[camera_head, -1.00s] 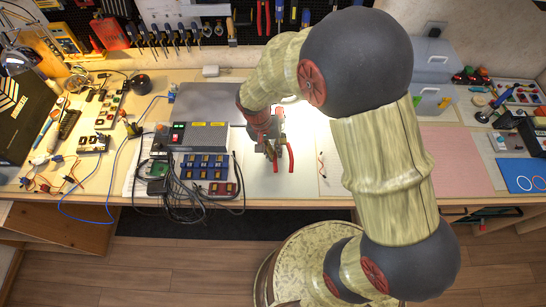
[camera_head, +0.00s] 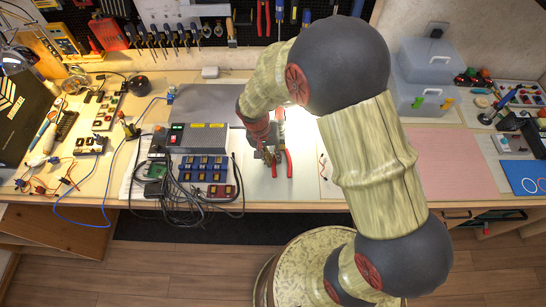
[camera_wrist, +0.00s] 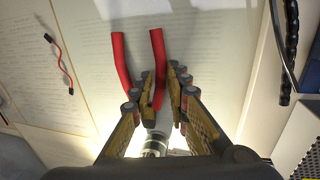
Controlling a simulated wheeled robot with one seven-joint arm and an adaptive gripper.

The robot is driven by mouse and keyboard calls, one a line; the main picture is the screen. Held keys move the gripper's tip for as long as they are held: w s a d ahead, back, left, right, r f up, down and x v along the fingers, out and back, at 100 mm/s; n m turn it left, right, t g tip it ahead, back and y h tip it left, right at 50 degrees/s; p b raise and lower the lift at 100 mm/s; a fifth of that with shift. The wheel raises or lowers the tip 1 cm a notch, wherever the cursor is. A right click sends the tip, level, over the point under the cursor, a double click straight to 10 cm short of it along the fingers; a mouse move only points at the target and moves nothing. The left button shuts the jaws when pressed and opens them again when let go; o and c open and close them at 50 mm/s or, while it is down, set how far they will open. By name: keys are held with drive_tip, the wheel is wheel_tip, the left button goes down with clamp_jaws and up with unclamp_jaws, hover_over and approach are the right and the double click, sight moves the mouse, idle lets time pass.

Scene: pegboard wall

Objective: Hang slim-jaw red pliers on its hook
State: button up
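The red-handled pliers (camera_head: 288,160) lie on a white sheet on the workbench, handles toward me. In the wrist view both red handles (camera_wrist: 122,62) show, and the pliers' metal part lies partly hidden behind my gripper. My gripper (camera_wrist: 163,80) is low over the pliers, with one finger on each side of the right-hand handle. A small gap seems to show beside that handle, so the fingers look open. The left-hand handle is outside the fingers. In the head view my gripper (camera_head: 268,154) partly covers the pliers. I cannot tell which pegboard hook belongs to them.
The black pegboard (camera_head: 240,30) at the back holds other tools, including red-handled pliers (camera_head: 263,17). A grey box (camera_head: 197,138) with black cables stands left of my gripper. A thin red-black lead (camera_wrist: 60,60) lies nearby. A pink mat (camera_head: 455,160) lies to the right.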

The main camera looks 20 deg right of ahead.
drive_tip(key=shift+o, duration=1.4)
drive_tip(key=shift+r, duration=0.1)
drive_tip(key=s+d+r+n+t+y+p, duration=0.1)
drive_tip(key=s+r+p, duration=0.1)
drive_tip(key=r, duration=1.1)
drive_tip(key=s+r+t+p, duration=0.2)
drive_tip(key=r, duration=1.2)
drive_tip(key=s+d+r+n+t+y, duration=0.1)
drive_tip(key=s+d+r+n+t, duration=0.1)
drive_tip(key=s+r, duration=0.6)
drive_tip(key=s+n+t, duration=0.1)
drive_tip(key=s, duration=0.3)
drive_tip(key=shift+s+d+r, duration=0.2)
drive_tip(key=shift+d+r, duration=0.1)
drive_tip(key=shift+r, duration=0.05)
drive_tip(key=shift+c, duration=0.2)
